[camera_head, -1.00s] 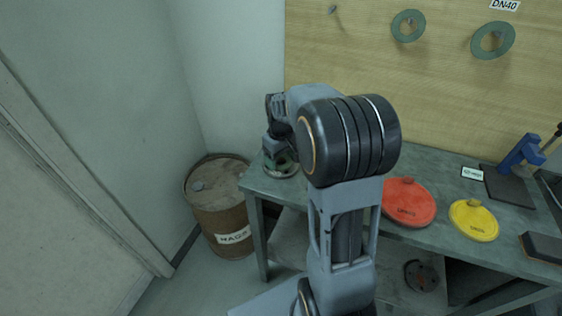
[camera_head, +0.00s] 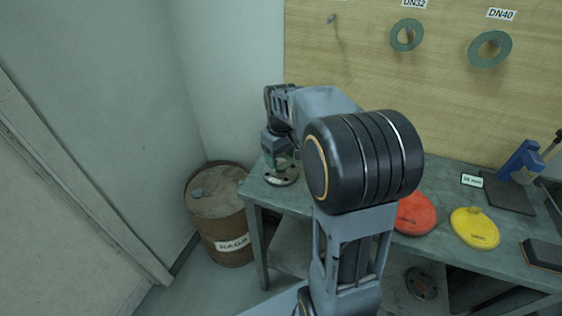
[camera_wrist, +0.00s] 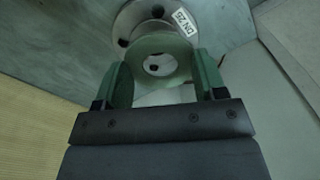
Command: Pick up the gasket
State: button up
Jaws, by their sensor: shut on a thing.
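My gripper (camera_wrist: 160,80) is shut on the gasket (camera_wrist: 160,42), a flat green ring held between the two green fingers in the wrist view. Behind the ring is a grey bolted flange (camera_wrist: 136,14) with a DN25 label. In the head view my gripper (camera_head: 282,158) is above this flange (camera_head: 281,177) at the left end of the workbench (camera_head: 300,198). The gasket looks clear of the flange, but the gap is hard to judge. My arm hides part of the bench.
Green rings hang on the board under DN32 (camera_head: 407,35) and DN40 (camera_head: 490,49); a peg (camera_head: 331,19) at left is empty. A rusty drum (camera_head: 217,205) stands left of the bench. A red disc (camera_head: 416,214) and a yellow disc (camera_head: 475,228) lie to the right.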

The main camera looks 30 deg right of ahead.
jog(key=s+a+r, duration=0.5)
jog(key=s+r, duration=0.3)
jog(key=s, duration=0.3)
jog(key=shift+s+b, duration=0.3)
jog(key=shift+b, duration=0.15)
